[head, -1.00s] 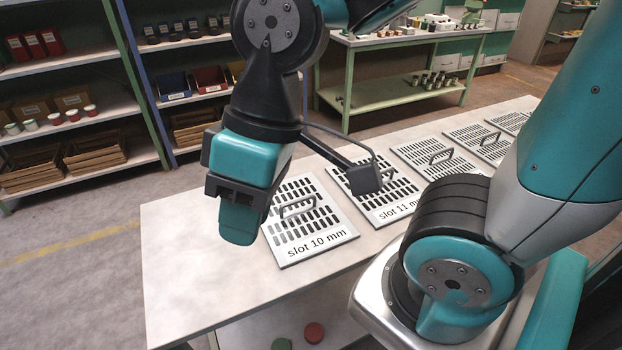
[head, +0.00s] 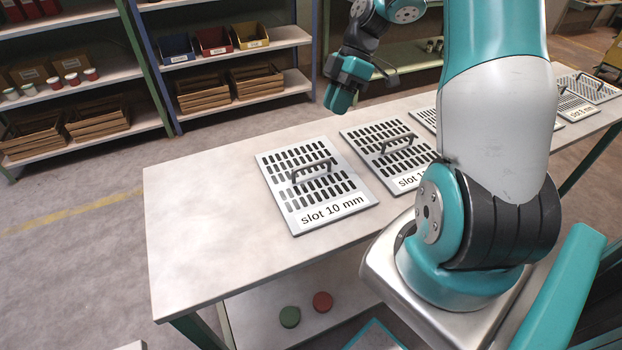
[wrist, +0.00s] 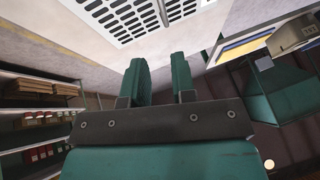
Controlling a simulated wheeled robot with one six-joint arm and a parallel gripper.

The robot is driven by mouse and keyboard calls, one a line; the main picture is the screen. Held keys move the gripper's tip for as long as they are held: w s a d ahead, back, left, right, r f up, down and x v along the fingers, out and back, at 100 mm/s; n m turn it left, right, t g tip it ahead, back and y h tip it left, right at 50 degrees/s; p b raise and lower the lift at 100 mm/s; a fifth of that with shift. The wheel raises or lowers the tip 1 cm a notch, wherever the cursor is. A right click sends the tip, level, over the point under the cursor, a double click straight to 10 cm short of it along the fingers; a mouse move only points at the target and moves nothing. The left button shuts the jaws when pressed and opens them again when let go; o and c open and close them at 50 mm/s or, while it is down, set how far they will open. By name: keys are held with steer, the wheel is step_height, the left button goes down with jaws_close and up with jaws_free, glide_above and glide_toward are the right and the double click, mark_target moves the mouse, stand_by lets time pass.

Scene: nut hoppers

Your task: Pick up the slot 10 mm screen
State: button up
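The slot 10 mm screen (head: 316,184) is a flat pale plate with rows of dark slots, a dark arched handle (head: 312,171) and a printed label. It lies flat near the left end of the table (head: 200,240). My gripper (head: 338,100) is in the air beyond the table's far edge in the head view, apart from the screen. In the wrist view my gripper (wrist: 160,75) shows two teal fingers with an empty gap between them. Slotted plates (wrist: 125,15) show at the top of the wrist view, their labels not readable.
A similar screen (head: 388,150) lies just right of it, its label partly hidden by my arm. More screens (head: 580,85) lie farther right. A green (head: 290,317) and a red round piece (head: 322,301) sit on the lower shelf. The table's left end is clear.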

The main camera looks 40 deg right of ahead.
glide_toward(311, 165)
steer(key=x, duration=0.5)
steer(key=shift+w+d+f, duration=0.15)
steer(key=shift+w+d, duration=0.15)
steer(key=shift+w, duration=0.05)
steer(key=shift+p+x, duration=0.35)
steer(key=shift+x, duration=2.35)
steer(key=shift+s, duration=0.2)
jaws_close()
